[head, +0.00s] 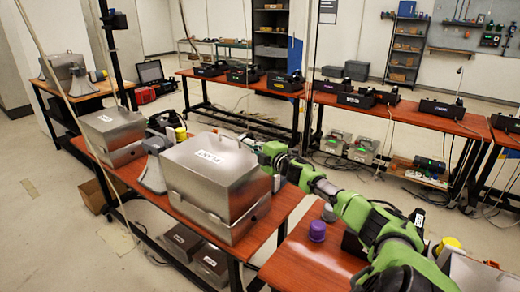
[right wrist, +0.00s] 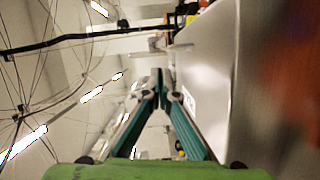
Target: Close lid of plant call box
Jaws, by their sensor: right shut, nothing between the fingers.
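The plant call box is the large grey metal box (head: 215,224) on the near wooden table in the head view. Its lid (head: 230,165), with a white label, lies over the box, and a seam runs around the front below it. I cannot tell whether the lid is fully flush. My right gripper (right wrist: 160,76) is shut and empty, its fingertips meeting beside a smooth metal surface (right wrist: 212,70) in the right wrist view. In the head view the gripper is at the box's far right side, partly hidden behind it. My left gripper is not in view.
A smaller metal box (head: 112,135) and a grey horn (head: 153,170) stand left of the call box. A purple-topped object (head: 317,231) sits on the table (head: 300,262) at right. Tables with black phone units stand behind. Open floor lies at left.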

